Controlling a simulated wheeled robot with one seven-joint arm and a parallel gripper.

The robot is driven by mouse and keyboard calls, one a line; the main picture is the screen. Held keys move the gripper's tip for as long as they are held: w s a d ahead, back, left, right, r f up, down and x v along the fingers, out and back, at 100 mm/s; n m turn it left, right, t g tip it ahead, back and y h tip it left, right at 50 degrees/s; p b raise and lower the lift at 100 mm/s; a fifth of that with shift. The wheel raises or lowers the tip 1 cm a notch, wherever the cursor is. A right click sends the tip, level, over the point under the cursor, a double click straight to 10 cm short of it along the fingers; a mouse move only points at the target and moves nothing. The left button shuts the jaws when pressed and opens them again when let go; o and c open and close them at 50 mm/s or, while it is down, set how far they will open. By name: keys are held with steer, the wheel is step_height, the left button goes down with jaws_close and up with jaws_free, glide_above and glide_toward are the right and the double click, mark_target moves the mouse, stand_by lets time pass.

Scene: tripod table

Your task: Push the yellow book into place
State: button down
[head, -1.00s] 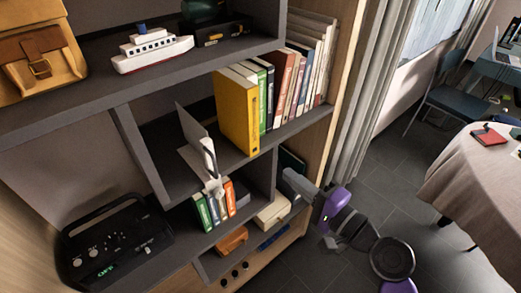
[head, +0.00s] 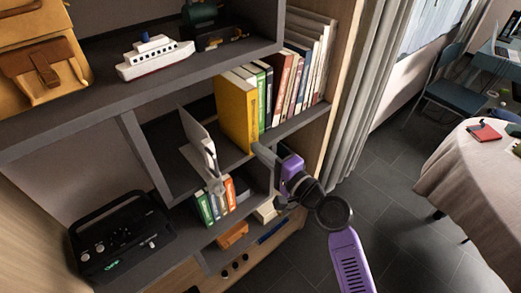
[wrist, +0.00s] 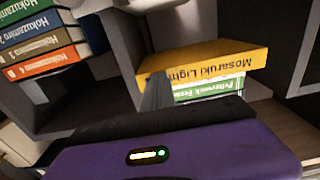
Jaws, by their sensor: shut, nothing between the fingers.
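The yellow book (head: 236,112) stands upright on the middle shelf, at the left end of a row of books. Its spine juts out past the green book (head: 260,93) beside it. In the wrist view the yellow book (wrist: 215,62) shows its lettered spine. My gripper (head: 259,151) is shut and empty, its tips at the lower part of the yellow spine. In the wrist view the dark fingers (wrist: 155,95) overlap one end of the spine. I cannot tell whether they touch it.
A white angled object (head: 203,150) stands left of the yellow book at the shelf edge. Several small books (head: 215,203) sit on the shelf below. A toy ship (head: 153,55) is on the shelf above. A grey curtain (head: 362,100) hangs to the right.

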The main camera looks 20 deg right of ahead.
mark_target(249, 142)
steer(key=b+x, duration=0.1)
steer(key=x, duration=0.4)
steer(key=shift+s, duration=0.15)
stand_by(0.3)
